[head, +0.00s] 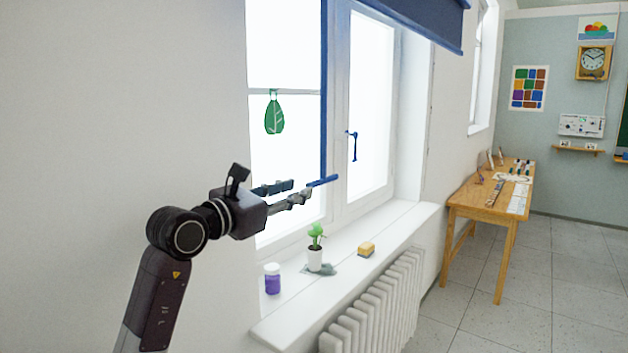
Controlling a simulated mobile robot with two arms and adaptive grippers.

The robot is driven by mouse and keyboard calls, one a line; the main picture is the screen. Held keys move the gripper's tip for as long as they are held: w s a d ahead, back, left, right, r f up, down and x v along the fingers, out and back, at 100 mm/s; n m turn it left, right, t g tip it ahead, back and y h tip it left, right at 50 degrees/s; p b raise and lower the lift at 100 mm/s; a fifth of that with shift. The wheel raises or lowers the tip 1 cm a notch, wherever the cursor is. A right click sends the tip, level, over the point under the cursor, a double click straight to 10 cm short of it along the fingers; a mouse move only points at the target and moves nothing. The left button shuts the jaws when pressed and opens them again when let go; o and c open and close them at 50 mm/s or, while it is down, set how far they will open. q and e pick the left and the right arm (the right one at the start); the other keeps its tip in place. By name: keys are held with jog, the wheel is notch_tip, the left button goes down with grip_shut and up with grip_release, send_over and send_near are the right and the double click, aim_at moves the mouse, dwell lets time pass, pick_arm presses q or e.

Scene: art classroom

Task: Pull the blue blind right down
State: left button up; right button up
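The blue blind (415,18) is a dark blue panel across the top of the window, with its lower edge high up and most of the glass bare. A narrow blue strip (323,90) hangs straight down in front of the window. A short blue bar (323,181) is at its lower end. My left gripper (303,189) reaches in from the left at the bar's height. Its two fingers are apart and look empty, with the tips close to the bar's left end. I cannot tell whether they touch it. My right gripper is not in view.
The white sill (345,262) below holds a purple-and-white jar (272,279), a potted plant (315,255) and a yellow sponge (366,249). A radiator (375,305) is underneath. A blue window handle (353,146) and a green leaf ornament (274,117) are near. A wooden table (483,213) stands right.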

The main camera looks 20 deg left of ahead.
aim_at(321, 182)
pick_arm(q)
jog(key=p+x, duration=0.2)
jog(key=x, duration=0.4)
jog(key=shift+w+d+p, duration=0.15)
jog(key=shift+w+p, duration=0.05)
jog(key=shift+p, duration=0.1)
jog(key=shift+w+d, duration=0.1)
jog(key=shift+w, duration=0.3)
jog(key=shift+f, duration=0.1)
grip_shut()
